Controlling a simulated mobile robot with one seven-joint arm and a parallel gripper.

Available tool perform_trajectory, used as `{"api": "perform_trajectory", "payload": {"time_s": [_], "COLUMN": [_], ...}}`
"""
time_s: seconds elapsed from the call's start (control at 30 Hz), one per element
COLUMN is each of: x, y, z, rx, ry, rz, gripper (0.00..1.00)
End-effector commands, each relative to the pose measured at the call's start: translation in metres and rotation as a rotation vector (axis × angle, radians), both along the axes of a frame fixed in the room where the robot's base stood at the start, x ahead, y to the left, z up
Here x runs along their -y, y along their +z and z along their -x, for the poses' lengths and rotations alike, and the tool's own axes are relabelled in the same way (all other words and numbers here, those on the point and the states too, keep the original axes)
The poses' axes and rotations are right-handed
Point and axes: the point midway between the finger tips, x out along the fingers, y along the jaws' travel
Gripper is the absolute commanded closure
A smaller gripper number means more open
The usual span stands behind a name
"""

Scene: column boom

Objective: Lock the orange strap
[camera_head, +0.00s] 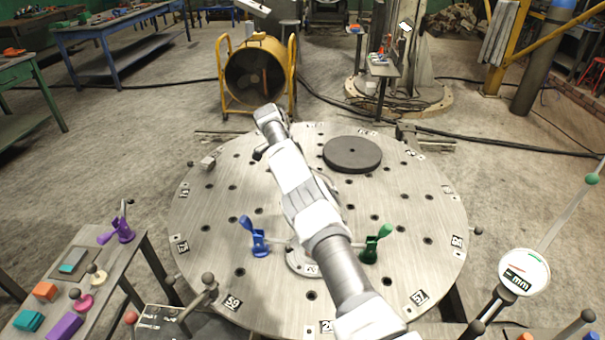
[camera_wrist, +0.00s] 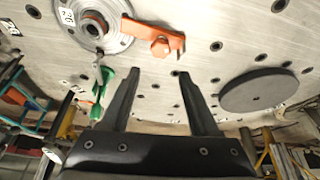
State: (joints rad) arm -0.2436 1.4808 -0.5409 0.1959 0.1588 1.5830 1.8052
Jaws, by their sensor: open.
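The orange strap (camera_wrist: 140,31) shows in the wrist view as a short flat bar on the round metal table, with one end near a round hub (camera_wrist: 68,17). In the head view my arm crosses the table, and I cannot make out the strap or the fingers there.
A green clamp (camera_head: 374,245) and a blue clamp (camera_head: 257,241) stand on the round table (camera_head: 215,265), with a dark disc (camera_head: 352,154) at its back. A side table with coloured blocks and a purple clamp (camera_head: 121,230) is at left. A dial (camera_head: 523,271) stands at right.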

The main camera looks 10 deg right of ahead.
Motion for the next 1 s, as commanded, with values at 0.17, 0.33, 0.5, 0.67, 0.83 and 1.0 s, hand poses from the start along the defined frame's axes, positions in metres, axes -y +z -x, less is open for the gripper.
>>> {"api": "perform_trajectory", "payload": {"time_s": [0.17, 0.33, 0.5, 0.67, 0.83, 1.0], "x": [-0.001, -0.001, -0.001, 0.005, 0.024, 0.043], "y": [0.004, 0.003, 0.003, 0.005, 0.017, 0.032], "z": [0.0, 0.0, 0.0, -0.004, -0.014, -0.015], "rx": [0.001, 0.001, 0.001, -0.002, -0.013, -0.017], "ry": [0.0, 0.0, 0.0, 0.039, 0.212, 0.462], "rz": [0.0, -0.001, -0.001, -0.016, -0.072, -0.124], "gripper": [0.38, 0.38, 0.33, 0.21, 0.21, 0.21]}}
